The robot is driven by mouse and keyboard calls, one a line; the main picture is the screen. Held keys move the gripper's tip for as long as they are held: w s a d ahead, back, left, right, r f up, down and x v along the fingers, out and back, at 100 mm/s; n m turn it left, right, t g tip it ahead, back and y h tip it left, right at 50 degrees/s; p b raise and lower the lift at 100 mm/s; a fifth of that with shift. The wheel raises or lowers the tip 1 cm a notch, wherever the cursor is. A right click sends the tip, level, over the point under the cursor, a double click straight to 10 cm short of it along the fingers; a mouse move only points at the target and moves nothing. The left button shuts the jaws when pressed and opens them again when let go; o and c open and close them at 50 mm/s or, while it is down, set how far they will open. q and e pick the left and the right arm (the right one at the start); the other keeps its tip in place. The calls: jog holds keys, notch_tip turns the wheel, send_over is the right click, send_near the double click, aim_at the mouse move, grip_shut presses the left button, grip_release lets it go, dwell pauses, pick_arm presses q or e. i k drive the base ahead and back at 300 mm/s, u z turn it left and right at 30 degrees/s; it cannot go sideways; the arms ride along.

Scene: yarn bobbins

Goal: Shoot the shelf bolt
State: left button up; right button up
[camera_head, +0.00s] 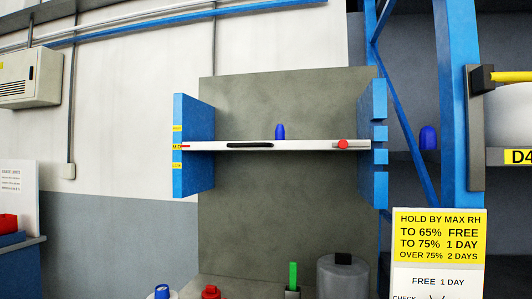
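A white shelf (305,146) spans level between a blue left side panel (195,115) and a blue right side panel (373,110). A red knob (343,144), which looks like the bolt's handle, sits on the shelf's front edge near its right end. A dark handle or slot (249,145) is on the front edge left of the middle. The right panel's front edge has several notches, and the shelf's right end meets it near one of them. I cannot tell whether the bolt is in a notch. Neither gripper is in view.
A blue bobbin (280,132) stands on the shelf. Below, a grey cylinder (342,275), a green upright piece (293,275) and a red object (211,292) stand near the bottom edge. A yellow and white sign (438,235) stands at right. Space before the shelf looks clear.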

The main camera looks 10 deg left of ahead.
aim_at(344, 144)
jog(key=u, duration=0.6)
jog(key=k, duration=0.65)
jog(key=u, duration=0.7)
jog(key=i, duration=1.45)
jog(key=z, duration=0.8)
